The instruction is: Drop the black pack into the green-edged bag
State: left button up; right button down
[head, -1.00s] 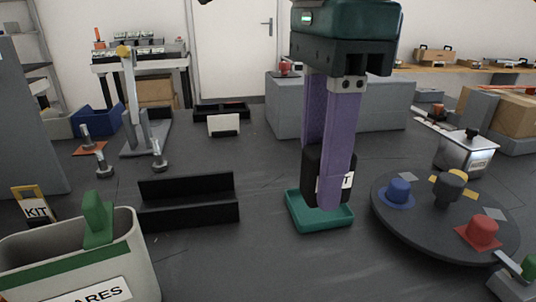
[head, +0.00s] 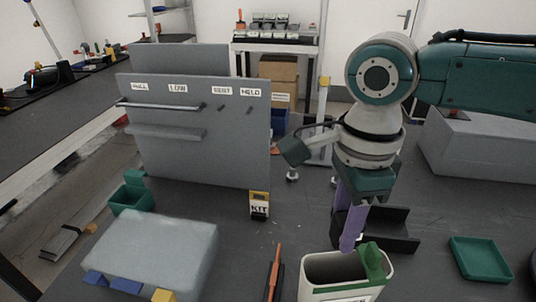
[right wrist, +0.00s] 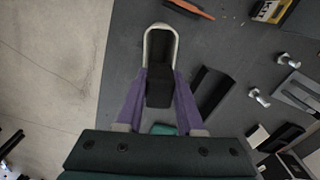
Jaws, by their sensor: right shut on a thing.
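My right gripper (head: 348,246) has purple fingers pointing down, shut on the black pack. In the right wrist view the black pack (right wrist: 159,92) sits between the fingertips (right wrist: 159,88). In the head view the pack is mostly hidden by a finger and the dark bracket behind. The cream bag (head: 318,275) with a green edge piece (head: 373,262) stands upright at the bottom of the head view. The fingertips are at its far rim in the picture. In the right wrist view the bag's pale rim (right wrist: 147,45) shows just beyond the pack. My left gripper is not in view.
A black angled bracket (head: 395,240) lies behind the bag, and an empty green tray (head: 481,260) lies right. A KIT box (head: 259,205), an orange-handled tool (head: 275,268) and a grey block (head: 150,250) are left. A grey labelled panel (head: 195,130) stands behind.

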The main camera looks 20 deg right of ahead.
aim_at(334, 268)
jog(key=shift+d, duration=0.15)
jog(key=shift+s+r+p, duration=0.1)
jog(key=shift+r+p, duration=0.05)
jog(key=shift+p, duration=0.6)
notch_tip(334, 268, down, 8)
jog(key=b, duration=0.4)
jog(key=shift+r, duration=0.2)
jog(key=shift+f+b, duration=0.5)
